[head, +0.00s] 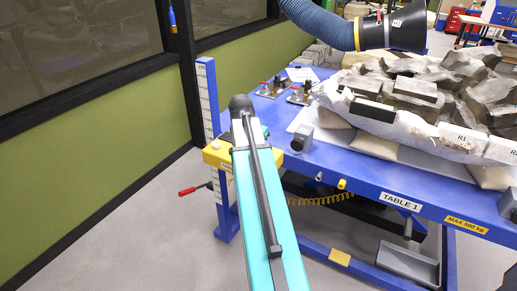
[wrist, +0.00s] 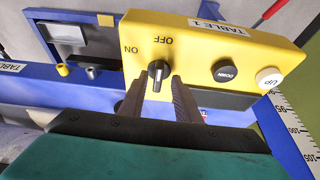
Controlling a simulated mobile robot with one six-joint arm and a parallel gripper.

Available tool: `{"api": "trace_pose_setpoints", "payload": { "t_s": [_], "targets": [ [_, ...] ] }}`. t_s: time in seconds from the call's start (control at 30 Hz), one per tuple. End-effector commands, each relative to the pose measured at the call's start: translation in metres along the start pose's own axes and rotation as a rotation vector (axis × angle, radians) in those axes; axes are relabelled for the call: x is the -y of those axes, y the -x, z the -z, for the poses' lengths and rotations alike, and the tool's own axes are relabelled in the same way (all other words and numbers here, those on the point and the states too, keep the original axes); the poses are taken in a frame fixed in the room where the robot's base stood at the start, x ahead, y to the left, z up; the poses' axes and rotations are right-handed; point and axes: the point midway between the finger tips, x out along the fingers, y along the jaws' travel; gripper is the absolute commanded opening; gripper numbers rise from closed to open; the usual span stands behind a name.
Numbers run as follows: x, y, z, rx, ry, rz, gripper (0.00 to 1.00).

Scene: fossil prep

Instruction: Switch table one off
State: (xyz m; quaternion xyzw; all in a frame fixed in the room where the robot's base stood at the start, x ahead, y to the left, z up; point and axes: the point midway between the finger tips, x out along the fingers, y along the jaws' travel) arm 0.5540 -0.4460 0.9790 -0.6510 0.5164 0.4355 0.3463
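The yellow control box (wrist: 113,31) labelled TABLE 1 fills the upper wrist view. Its black rotary knob (wrist: 158,70) sits between the words ON, at left, and OFF, above. The knob's grip bar runs roughly up and down in the picture, in line with OFF. My gripper (wrist: 160,84) is open, one dark finger on each side of the knob's lower part; I cannot tell whether they touch it. In the head view the box (head: 213,156) is at the corner of the blue table (head: 370,190), partly behind my teal arm, which hides the gripper.
Black DOWN (wrist: 226,71) and white UP (wrist: 268,79) buttons sit right of the knob. A large jacketed fossil (head: 400,123) lies on the table on pads. A blue extraction hose (head: 322,22) hangs above. A red-handled crank (head: 194,189) sticks out left of the table.

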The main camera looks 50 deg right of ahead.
Motion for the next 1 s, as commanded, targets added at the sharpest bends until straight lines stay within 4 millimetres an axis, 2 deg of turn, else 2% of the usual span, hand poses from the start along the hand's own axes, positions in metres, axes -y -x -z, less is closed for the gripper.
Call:
{"api": "trace_pose_setpoints", "payload": {
  "t_s": [0.37, 1.0],
  "targets": [
    [0.000, 0.015, 0.001, -0.002, 0.000, 0.000, 0.30],
    [0.001, 0.082, 0.001, -0.001, 0.000, 0.001, 0.30]
  ]
}}
